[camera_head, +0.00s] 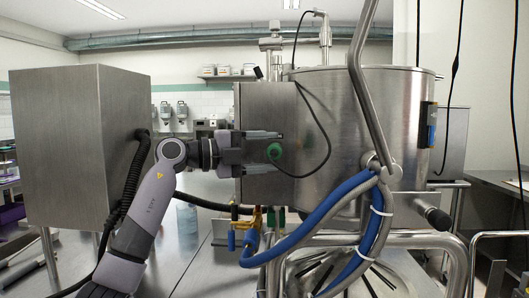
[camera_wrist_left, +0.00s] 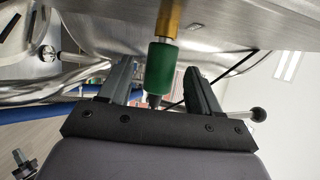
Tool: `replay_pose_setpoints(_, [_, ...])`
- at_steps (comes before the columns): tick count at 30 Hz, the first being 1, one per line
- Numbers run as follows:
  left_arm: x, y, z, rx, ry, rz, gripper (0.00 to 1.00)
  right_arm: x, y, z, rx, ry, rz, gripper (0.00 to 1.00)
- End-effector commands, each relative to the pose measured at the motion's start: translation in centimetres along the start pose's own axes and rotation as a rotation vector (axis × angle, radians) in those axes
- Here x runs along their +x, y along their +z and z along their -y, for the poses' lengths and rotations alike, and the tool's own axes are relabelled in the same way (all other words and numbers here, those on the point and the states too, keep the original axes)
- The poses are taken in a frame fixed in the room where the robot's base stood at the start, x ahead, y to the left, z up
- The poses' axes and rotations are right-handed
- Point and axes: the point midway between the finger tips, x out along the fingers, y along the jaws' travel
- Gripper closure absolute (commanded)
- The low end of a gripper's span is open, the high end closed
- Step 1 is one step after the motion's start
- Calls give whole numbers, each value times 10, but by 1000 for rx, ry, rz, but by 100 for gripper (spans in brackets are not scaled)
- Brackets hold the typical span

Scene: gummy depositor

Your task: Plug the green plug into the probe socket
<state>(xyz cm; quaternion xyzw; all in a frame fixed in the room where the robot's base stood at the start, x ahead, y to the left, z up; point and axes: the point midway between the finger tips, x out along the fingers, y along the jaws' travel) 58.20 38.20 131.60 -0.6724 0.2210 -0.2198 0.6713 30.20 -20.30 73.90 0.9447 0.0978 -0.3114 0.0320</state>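The green plug (camera_head: 274,151) is in front of the steel control box (camera_head: 265,105) on the side of the kettle, with a thin black cable looping from it. In the left wrist view the green plug (camera_wrist_left: 160,68) lines up with a brass cylinder (camera_wrist_left: 169,18) that reaches toward the steel surface. I cannot tell whether this brass is the probe socket or part of the plug. My left gripper (camera_head: 281,150) is open around the plug; in the wrist view its fingers (camera_wrist_left: 159,82) stand on both sides with gaps. My right gripper is not in view.
A large steel box (camera_head: 65,145) stands at the left. The steel kettle (camera_head: 365,100) is behind and right, with a slanted steel bar (camera_head: 368,80) and blue hoses (camera_head: 325,210) in front. Brass valves (camera_head: 257,218) sit just below my gripper. The steel table (camera_head: 190,250) has bare room at lower left.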

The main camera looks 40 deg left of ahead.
Motion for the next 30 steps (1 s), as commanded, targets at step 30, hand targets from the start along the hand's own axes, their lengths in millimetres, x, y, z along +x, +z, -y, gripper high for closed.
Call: replay_pose_setpoints(30, [-72,0,0,-1,0,-1,37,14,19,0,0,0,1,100])
